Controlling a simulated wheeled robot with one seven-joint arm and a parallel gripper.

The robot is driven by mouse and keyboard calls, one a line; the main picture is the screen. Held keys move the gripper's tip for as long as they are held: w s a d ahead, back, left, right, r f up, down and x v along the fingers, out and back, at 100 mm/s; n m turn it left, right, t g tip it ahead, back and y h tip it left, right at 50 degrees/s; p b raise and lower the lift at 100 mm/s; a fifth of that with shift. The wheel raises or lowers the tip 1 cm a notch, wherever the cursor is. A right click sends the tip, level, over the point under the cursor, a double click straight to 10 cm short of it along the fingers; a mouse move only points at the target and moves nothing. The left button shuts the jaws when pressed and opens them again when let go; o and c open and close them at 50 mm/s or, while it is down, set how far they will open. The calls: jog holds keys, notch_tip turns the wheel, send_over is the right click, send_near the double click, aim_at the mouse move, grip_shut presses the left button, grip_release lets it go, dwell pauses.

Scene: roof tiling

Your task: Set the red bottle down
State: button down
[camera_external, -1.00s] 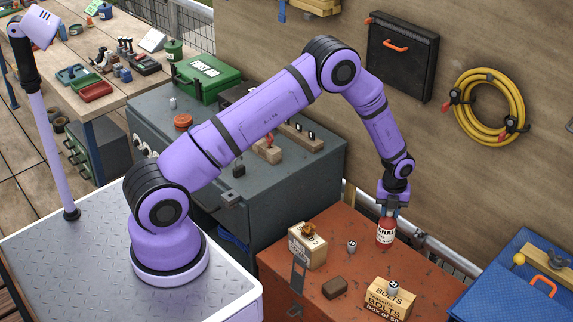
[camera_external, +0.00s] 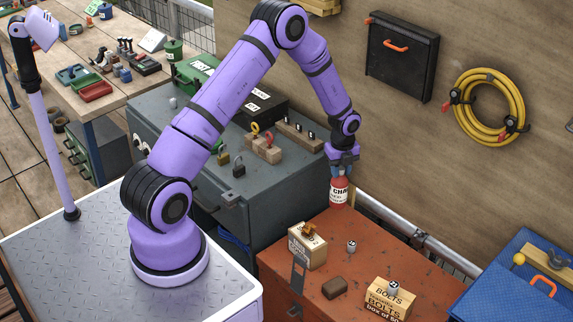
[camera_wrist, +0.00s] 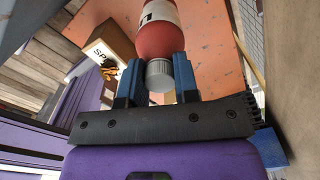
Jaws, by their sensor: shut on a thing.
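The red bottle (camera_external: 339,191) has a white label and hangs upright from my gripper (camera_external: 341,166). In the external view its base shows near the back left corner of the orange-red cabinet top (camera_external: 365,255). Whether it clears or touches the surface is hard to tell from this angle, but it looks raised. In the wrist view my gripper (camera_wrist: 158,80) is shut around the bottle's neck, just by the pale ribbed cap (camera_wrist: 160,74). The red body (camera_wrist: 163,38) extends beyond the fingers, over the orange surface.
On the cabinet top are a cardboard box (camera_external: 306,250) with a small brown item on it, a small grey can (camera_external: 351,246), a dark brown block (camera_external: 334,288) and a bolts box (camera_external: 388,303). A grey cabinet (camera_external: 290,185) with padlocks and blocks stands left. The back right top is clear.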

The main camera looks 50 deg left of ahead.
aim_at(336, 193)
jog(key=shift+s+a+f, duration=0.15)
jog(key=shift+a, duration=0.25)
jog(key=shift+a+f, duration=0.1)
jog(key=shift+f, duration=4.85)
jog(key=c, duration=0.9)
grip_release()
jog(key=shift+o, duration=0.2)
